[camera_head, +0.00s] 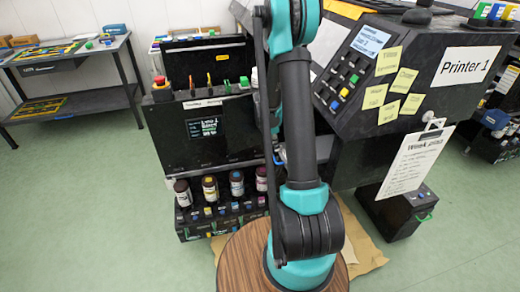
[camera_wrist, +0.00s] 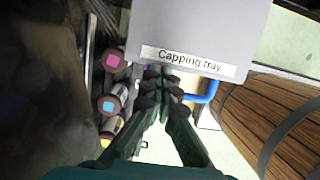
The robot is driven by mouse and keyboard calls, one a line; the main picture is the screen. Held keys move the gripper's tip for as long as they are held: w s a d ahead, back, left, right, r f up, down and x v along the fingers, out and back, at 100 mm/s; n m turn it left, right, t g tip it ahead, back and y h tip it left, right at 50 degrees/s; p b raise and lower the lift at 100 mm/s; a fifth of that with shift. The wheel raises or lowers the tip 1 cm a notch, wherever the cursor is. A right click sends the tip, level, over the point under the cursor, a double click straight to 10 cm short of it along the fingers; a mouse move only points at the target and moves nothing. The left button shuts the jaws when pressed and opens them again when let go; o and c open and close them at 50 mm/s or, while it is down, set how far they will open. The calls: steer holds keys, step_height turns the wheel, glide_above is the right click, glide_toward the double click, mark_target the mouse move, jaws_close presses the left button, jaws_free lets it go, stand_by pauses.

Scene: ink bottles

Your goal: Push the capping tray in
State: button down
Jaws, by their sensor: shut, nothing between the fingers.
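The capping tray (camera_wrist: 200,25) is a light grey slab with a white label reading "Capping tray" (camera_wrist: 194,63) along its near edge, at the top of the wrist view. My gripper (camera_wrist: 163,78) is shut and empty. Its fingertips are at the tray's near edge, just below the left part of the label; I cannot tell whether they touch it. A blue handle-like piece (camera_wrist: 208,92) shows under the edge, right of the fingers. In the head view my arm hides the gripper and most or all of the tray.
Ink bottles with pink (camera_wrist: 112,61) and blue (camera_wrist: 108,106) caps or marks stand close left of the fingers. The black printer (camera_head: 420,75) stands right of my arm, and a black bottle station (camera_head: 205,130) left.

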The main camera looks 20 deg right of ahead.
steer(key=d, duration=1)
steer(key=shift+d, duration=0.2)
steer(key=shift+a, duration=0.15)
